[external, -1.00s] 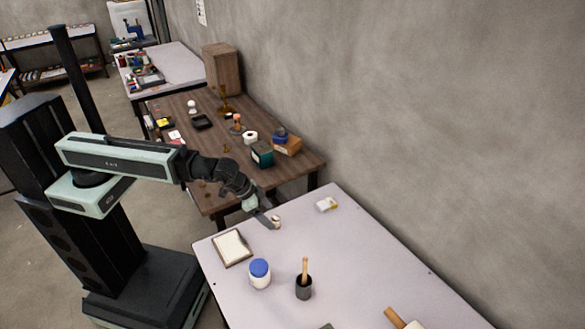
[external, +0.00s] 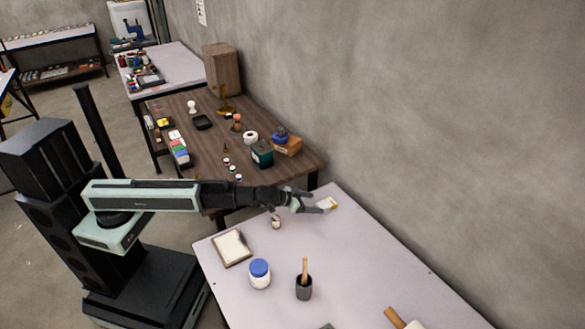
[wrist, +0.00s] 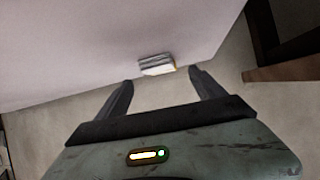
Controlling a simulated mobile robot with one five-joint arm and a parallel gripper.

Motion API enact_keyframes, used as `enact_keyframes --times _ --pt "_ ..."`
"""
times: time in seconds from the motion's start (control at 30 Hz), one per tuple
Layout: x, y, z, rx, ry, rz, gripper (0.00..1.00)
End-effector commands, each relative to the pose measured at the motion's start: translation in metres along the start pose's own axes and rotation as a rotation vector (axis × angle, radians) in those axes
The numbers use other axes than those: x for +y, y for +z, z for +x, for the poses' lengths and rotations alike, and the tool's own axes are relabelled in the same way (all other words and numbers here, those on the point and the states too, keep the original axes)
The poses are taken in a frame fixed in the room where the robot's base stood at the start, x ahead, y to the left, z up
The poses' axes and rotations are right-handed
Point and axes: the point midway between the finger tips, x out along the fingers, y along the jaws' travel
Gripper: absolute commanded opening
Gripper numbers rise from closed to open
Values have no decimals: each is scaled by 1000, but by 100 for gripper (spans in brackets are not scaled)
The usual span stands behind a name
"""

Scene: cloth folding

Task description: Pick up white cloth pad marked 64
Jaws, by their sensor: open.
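A small white pad with a yellowish edge (external: 329,203) lies at the far end of the pale table, near the wall. In the wrist view it looks like a folded white and grey stack (wrist: 156,66), lying just ahead of and between my fingertips. I cannot read any number on it. My gripper (external: 314,202) is open, with its fingers pointing at the pad from the left. In the wrist view, my gripper (wrist: 160,77) has nothing between its spread fingers. I cannot tell how high it is above the table.
On the pale table (external: 370,270) stand a small cup (external: 276,222), a clipboard (external: 231,248), a white jar with a blue lid (external: 260,274) and a dark pot with a wooden handle (external: 304,287). A brown table (external: 300,165) with several items stands behind. The wall is close on the right.

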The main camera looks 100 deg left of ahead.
Motion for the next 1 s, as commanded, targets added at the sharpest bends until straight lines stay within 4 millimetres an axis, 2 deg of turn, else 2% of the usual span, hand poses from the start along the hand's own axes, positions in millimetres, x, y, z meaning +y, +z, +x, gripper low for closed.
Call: enact_keyframes --times 0.03,0.23,0.5,0.7,0.73,0.97,1.0 --pt "1 2 10 0 0 0 79" --pt "1 0 17 0 0 0 79" --pt "0 -3 62 0 1 -1 79" --pt "0 -5 61 0 1 0 79" --pt "0 -5 61 0 1 0 76" --pt "0 -5 61 0 1 0 12" --pt "0 -5 61 0 1 0 10"
